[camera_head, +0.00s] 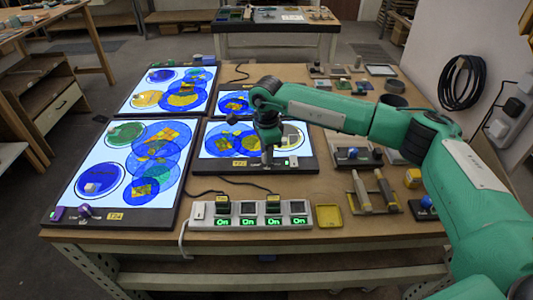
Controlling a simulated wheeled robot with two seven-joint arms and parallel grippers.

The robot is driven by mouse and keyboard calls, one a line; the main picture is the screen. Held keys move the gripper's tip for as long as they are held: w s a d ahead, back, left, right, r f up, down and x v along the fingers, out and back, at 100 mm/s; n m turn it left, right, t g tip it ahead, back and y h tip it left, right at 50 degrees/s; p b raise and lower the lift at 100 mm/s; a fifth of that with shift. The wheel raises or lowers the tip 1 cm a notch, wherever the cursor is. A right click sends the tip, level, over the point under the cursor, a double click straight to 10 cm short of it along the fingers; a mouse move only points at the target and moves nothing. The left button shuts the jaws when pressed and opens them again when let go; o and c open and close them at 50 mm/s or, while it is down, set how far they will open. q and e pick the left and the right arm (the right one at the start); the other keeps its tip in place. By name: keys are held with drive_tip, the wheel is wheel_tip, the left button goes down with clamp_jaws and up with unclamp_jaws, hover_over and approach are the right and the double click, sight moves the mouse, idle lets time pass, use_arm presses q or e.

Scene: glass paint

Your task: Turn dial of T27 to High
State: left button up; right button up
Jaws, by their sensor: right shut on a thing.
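The smaller light panel (225,142) in the middle of the table glows, with blue and yellow glass pieces on it. A yellow label (240,163) sits on its black front edge; its print is too small to read surely. My right gripper (268,160) points down at this front edge, just right of the label. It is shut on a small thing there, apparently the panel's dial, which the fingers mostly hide. The dial's setting cannot be read. My left gripper is not in view.
A large light panel (80,180) with its own label and dial (86,210) lies at left, with more panels behind. A power strip (250,222) with several green "On" displays lies in front. A yellow tray (328,216) and a tool holder (375,192) are at right.

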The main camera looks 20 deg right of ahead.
idle(0.3)
drive_tip(key=o, duration=1)
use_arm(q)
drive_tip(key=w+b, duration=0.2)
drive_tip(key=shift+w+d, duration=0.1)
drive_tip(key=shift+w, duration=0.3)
use_arm(e)
wheel_tip(320, 180, up, 14)
drive_tip(key=shift+f, duration=0.1)
